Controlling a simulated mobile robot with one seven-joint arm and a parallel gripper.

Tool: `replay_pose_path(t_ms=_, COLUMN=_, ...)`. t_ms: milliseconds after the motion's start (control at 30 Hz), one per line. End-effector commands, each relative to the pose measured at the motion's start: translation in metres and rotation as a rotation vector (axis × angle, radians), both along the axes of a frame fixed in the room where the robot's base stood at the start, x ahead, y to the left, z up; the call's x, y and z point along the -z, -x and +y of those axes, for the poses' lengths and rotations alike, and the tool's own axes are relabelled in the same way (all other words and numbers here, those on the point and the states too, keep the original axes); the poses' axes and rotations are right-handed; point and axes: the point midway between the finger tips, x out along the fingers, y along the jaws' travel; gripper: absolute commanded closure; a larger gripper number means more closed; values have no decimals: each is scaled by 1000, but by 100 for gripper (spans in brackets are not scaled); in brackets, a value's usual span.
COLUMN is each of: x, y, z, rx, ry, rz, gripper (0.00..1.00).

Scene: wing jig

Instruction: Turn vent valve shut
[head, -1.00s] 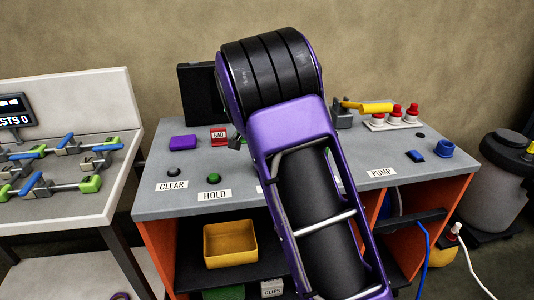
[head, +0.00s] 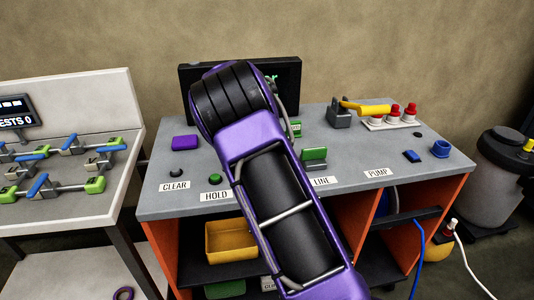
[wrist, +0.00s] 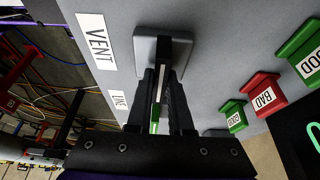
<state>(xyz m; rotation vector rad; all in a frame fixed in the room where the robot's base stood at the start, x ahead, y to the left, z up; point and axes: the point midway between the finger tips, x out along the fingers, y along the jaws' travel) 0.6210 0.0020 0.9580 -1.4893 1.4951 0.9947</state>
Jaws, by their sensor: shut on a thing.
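The vent valve shows in the wrist view as a grey square base (wrist: 148,48) with a dark handle (wrist: 178,52), beside the VENT label (wrist: 96,42). My gripper (wrist: 166,72) is shut on the dark handle, with its fingers reaching to the base. In the head view my arm hides the gripper, the valve and the VENT label. The handle's exact angle is hard to tell, as the fingers cover part of it. A green piece (wrist: 155,118) shows between the fingers, beyond the handle.
Green and red tags, GOOD (wrist: 236,116) and BAD (wrist: 262,94), stand to the right in the wrist view. A green-handled fitting (head: 314,157) stands by the LINE label (head: 322,181).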

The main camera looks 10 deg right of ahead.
Motion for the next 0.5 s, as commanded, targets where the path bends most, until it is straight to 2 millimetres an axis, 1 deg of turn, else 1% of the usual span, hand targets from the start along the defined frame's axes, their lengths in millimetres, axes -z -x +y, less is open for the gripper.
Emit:
replay_pose_path(t_ms=467, x=0, y=0, z=1, rx=13, ry=-2, rz=0, gripper=100)
replay_pose_path(t_ms=500, x=0, y=0, z=1, rx=13, ry=-2, rz=0, gripper=74)
